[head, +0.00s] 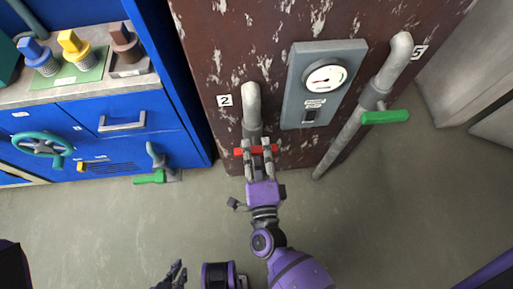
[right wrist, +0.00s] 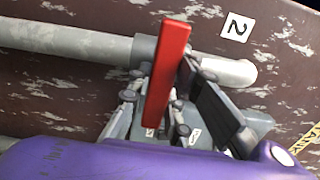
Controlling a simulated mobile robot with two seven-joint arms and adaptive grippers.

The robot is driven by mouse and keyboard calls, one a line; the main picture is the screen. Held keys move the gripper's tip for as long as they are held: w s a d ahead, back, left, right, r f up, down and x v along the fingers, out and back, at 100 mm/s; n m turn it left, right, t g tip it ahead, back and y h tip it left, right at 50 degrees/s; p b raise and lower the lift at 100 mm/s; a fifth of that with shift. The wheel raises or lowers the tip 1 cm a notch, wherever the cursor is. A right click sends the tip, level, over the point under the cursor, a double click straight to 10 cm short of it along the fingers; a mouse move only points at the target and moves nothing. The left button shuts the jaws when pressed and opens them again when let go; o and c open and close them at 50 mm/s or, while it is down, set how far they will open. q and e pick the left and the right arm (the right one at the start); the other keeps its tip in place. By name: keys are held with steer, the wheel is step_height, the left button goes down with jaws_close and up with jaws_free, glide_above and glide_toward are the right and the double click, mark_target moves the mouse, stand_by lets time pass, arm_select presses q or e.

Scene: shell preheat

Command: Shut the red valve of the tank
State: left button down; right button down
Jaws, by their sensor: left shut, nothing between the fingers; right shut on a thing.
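The red valve handle (head: 240,152) is on the grey pipe (head: 252,100) beside label 2, on the front of the rusty brown tank (head: 222,60). It lies crosswise to the pipe. My right gripper (head: 258,148) is shut on the red handle, whose ends stick out on both sides of the fingers. In the right wrist view the red handle (right wrist: 167,75) stands between the fingers of my right gripper (right wrist: 168,100), across the pipe. My left gripper (head: 176,274) is shut and empty, low in the head view, away from the tank.
A grey gauge panel (head: 326,85) is right of the red valve. Further right, a green handle (head: 385,117) sits on the pipe labelled 5. A blue cabinet (head: 105,122) with a teal wheel (head: 43,146) and another green handle (head: 149,178) stands left. The floor in front is clear.

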arm_select(q)
steer(key=shift+w+d+r, duration=0.1)
steer(key=shift+w, duration=0.3)
